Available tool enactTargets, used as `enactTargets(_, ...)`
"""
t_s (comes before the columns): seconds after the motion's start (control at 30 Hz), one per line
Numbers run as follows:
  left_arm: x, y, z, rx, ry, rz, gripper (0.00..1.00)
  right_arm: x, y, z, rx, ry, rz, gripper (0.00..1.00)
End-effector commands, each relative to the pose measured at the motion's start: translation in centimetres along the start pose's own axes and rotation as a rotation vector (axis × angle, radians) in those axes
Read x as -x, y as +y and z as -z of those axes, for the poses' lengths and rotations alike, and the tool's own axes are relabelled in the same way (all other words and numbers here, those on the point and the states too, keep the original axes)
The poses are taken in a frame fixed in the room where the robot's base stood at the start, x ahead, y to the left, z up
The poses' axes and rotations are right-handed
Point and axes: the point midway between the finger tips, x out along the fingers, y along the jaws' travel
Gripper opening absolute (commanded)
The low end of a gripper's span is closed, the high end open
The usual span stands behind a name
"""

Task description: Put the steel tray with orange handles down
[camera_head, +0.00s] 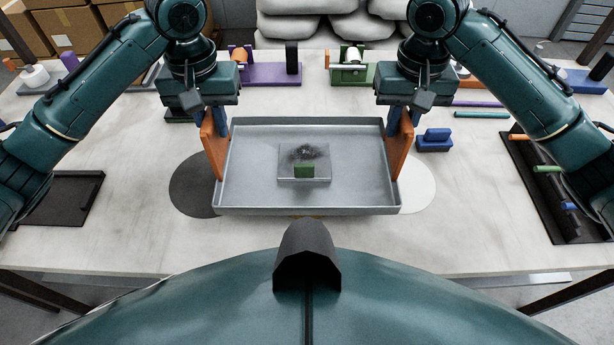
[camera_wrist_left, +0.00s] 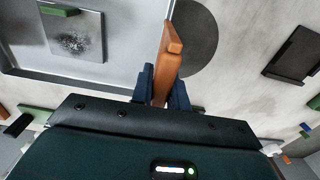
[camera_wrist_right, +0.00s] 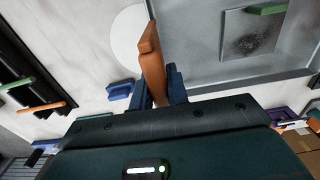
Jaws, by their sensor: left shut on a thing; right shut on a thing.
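The steel tray (camera_head: 250,190) with orange handles is in the middle of the head view, roughly level, over a dark round patch (camera_head: 190,186) and a white round patch (camera_head: 420,186). I cannot tell whether its underside touches the table. A grey square plate with a dark speckled patch (camera_head: 292,155) and a green block (camera_head: 304,171) are in it. My left gripper (camera_wrist_left: 160,85) is shut on the tray's left orange handle (camera_wrist_left: 170,50). My right gripper (camera_wrist_right: 160,85) is shut on the right orange handle (camera_wrist_right: 152,60).
The pale table (camera_head: 130,225) is clear in front of the tray. A dark mat (camera_head: 70,195) lies at left and a dark rack with coloured rods (camera_head: 560,190) at right. A blue block (camera_head: 434,140) sits right of the tray. Purple (camera_head: 270,73) and green (camera_head: 352,72) fixtures stand behind.

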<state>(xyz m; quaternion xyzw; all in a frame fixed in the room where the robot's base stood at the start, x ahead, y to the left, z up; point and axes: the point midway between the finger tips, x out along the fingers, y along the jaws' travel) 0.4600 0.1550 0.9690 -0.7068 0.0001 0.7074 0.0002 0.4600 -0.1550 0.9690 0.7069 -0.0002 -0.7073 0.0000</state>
Motion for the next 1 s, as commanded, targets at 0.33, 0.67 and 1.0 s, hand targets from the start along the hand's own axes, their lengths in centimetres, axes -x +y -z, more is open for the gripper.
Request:
enactTargets(0.33, -0.9, 0.0, 0.0, -0.001, 0.002, -0.001, 0.00, -0.9, 0.0, 0.0, 0.000, 0.002, 0.001, 0.00)
enactTargets(0.67, -2.9, 0.0, 0.0, -0.001, 0.002, -0.001, 0.00, -2.9, 0.0, 0.0, 0.000, 0.002, 0.001, 0.00)
enactTargets(1.0, -5.0, 0.0, 0.0, -0.001, 0.002, -0.001, 0.00, -4.9, 0.0, 0.0, 0.000, 0.002, 0.001, 0.00)
